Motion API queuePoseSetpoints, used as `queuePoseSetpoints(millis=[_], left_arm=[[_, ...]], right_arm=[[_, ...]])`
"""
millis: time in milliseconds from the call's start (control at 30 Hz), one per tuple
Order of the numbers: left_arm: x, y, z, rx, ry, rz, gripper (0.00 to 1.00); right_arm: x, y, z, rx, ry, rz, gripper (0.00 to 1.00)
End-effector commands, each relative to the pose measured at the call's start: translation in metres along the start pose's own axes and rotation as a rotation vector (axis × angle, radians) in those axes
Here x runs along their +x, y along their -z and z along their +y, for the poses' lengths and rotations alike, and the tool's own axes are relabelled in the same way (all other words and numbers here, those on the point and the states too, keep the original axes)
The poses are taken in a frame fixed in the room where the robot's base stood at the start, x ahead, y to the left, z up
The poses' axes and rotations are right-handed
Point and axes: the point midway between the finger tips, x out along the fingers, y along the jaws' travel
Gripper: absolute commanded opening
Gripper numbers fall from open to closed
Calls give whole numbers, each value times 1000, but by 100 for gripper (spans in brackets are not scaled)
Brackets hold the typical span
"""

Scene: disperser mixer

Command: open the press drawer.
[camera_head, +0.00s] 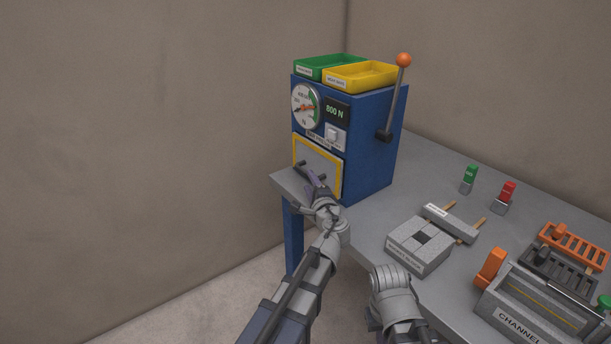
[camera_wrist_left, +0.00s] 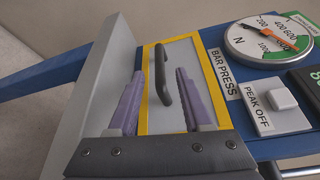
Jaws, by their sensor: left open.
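The blue bar press (camera_head: 370,145) stands at the table's far left corner. Its drawer front (camera_head: 329,167) is a grey panel with a yellow border, low on the press face, and looks flush and closed. It also fills the middle of the left wrist view (camera_wrist_left: 192,62). A dark bar handle (camera_wrist_left: 161,75) is fixed on the panel. My left gripper (camera_head: 314,176) is at the drawer front; its purple fingers (camera_wrist_left: 158,103) are open, one on each side of the handle, with gaps to it.
Above the drawer are a dial (camera_head: 306,106), an 800 N display (camera_head: 337,112) and a PEAK OFF switch (camera_wrist_left: 283,100). A lever (camera_head: 394,100) rises on the press's right side. Grey blocks (camera_head: 420,246) and a channel fixture (camera_head: 535,305) stand on the table to the right.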

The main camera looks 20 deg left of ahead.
Motion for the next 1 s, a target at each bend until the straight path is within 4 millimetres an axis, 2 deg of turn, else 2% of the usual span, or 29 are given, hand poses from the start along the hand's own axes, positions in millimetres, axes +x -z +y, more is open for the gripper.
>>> queuePoseSetpoints(millis=[500,600,833,1000], left_arm=[[69,1,1,-3,-2,-2,50],[75,0,1,-3,-2,-1,50],[74,0,1,-2,-2,0,50],[74,0,1,-2,-2,-1,32]], right_arm=[[6,0,-1,0,0,0,0],[6,0,-1,0,0,0,0],[6,0,-1,0,0,0,0],[6,0,-1,0,0,0,0]])
